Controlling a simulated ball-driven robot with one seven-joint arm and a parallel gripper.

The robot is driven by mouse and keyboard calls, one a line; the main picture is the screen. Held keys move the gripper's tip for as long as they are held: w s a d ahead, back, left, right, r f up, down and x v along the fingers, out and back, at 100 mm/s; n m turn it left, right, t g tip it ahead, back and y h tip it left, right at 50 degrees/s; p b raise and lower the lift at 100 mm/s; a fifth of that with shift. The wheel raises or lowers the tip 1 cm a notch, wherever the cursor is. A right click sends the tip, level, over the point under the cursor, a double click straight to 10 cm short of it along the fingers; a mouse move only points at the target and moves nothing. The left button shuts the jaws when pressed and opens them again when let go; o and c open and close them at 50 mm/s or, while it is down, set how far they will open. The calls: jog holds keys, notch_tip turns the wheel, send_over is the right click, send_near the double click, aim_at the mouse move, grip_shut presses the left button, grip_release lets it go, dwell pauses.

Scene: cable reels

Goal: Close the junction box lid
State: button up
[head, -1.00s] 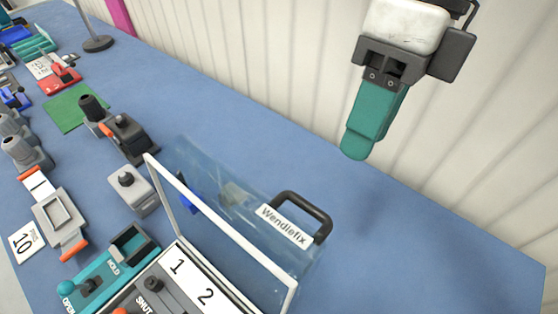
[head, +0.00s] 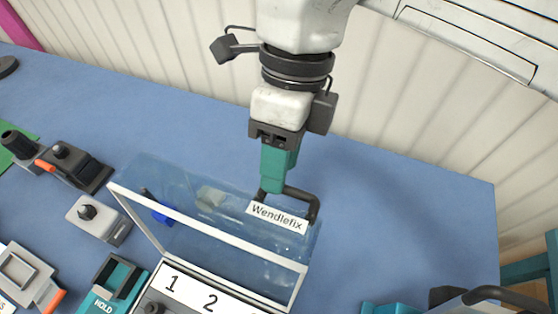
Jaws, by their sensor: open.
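The junction box lid (head: 231,223) is a clear panel with a white frame, standing raised and tilted back behind the box (head: 212,298), which has a white strip marked 1 and 2. The lid carries a white "Wendlefix" label (head: 277,217) and a dark handle (head: 312,205) at its far top edge. My gripper (head: 271,188), with teal fingers, is open and points down at the left end of the handle. Its fingertips overlap the handle in view; I cannot tell whether they touch it.
Left of the lid are a grey knob box (head: 98,220), a teal HOLD device (head: 116,284) and a black device with an orange lever (head: 75,167). At the lower right are a teal item (head: 385,308) and a dark handle. The blue table (head: 420,215) right of the lid is clear.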

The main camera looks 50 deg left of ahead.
jog(key=shift+x, duration=0.9)
grip_shut()
